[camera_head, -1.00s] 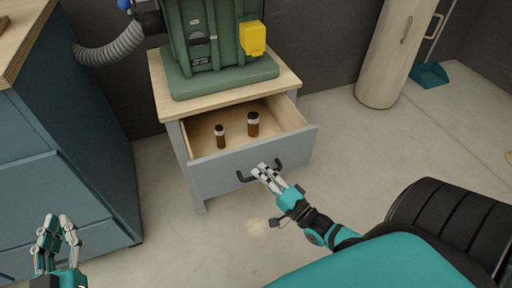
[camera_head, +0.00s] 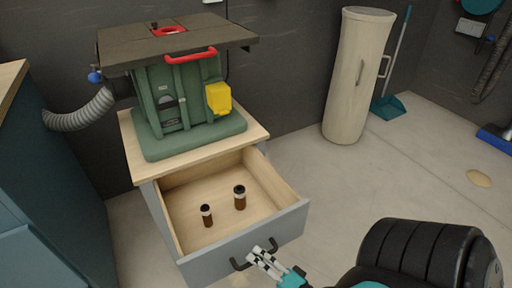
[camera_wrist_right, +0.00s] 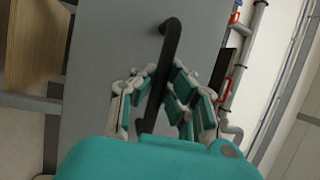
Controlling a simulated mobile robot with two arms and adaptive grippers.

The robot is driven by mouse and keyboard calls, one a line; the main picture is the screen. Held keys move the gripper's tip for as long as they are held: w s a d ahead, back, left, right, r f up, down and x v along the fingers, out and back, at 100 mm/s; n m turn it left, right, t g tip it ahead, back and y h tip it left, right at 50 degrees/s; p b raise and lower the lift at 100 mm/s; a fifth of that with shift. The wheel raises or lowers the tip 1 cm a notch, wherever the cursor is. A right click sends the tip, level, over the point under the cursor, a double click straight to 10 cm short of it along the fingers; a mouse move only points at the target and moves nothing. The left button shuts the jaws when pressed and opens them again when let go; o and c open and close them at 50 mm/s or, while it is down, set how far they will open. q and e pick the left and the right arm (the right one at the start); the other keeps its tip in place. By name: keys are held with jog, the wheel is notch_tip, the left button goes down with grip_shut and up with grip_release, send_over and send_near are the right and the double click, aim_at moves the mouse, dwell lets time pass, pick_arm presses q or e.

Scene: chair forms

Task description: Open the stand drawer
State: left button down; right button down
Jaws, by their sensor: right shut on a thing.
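The stand (camera_head: 135,143) has a wooden top, and its grey-fronted drawer (camera_head: 285,228) is pulled well out. My right gripper (camera_head: 262,257) is at the dark bar handle (camera_head: 238,265) on the drawer front. In the right wrist view, the right gripper's fingers (camera_wrist_right: 160,98) are closed around the handle (camera_wrist_right: 171,40). My left gripper is out of the head view now.
A green machine (camera_head: 185,105) with a dark table top and red handle sits on the stand. A blue cabinet (camera_head: 40,190) stands close on the left. A beige cylinder (camera_head: 352,80) and a teal dustpan (camera_head: 388,107) are at the back right.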

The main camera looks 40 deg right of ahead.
jog(key=shift+f, duration=0.2)
jog(key=c, duration=1.3)
grip_release()
jog(key=shift+r, duration=0.1)
jog(key=shift+c, duration=0.2)
jog(key=v, duration=1.2)
